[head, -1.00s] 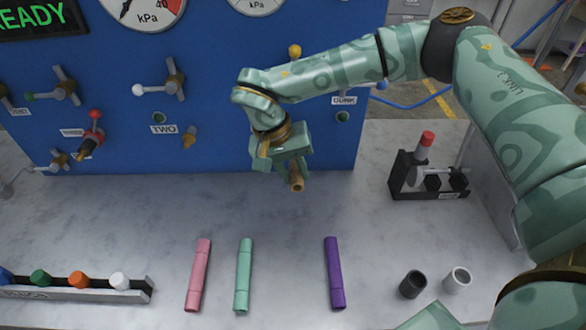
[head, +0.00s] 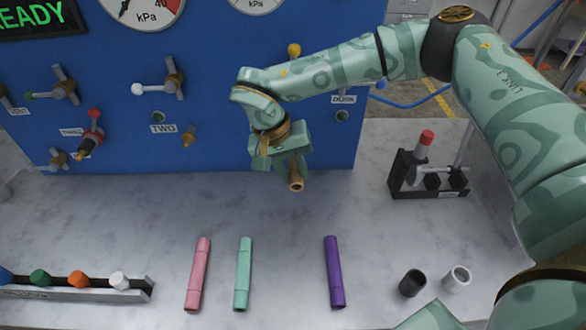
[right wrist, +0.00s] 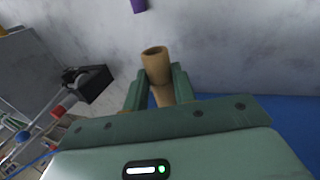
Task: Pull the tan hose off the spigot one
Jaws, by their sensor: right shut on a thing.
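The tan hose (head: 296,184) is a short tube held in my right gripper (head: 287,170), in front of the blue panel and above the bench. In the right wrist view its open end (right wrist: 155,53) sticks out from between the two fingers of my right gripper (right wrist: 158,82), which are shut on it. Spigot one and the hose's other end are hidden behind my gripper and wrist, so I cannot tell whether they touch. My left gripper is not in view.
The blue panel (head: 225,100) carries valves and a brass spigot (head: 188,137) near the label TWO. Pink (head: 198,273), mint (head: 243,274) and purple (head: 333,272) tubes lie on the bench. A black rack (head: 428,180) stands at right; the bench below my gripper is clear.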

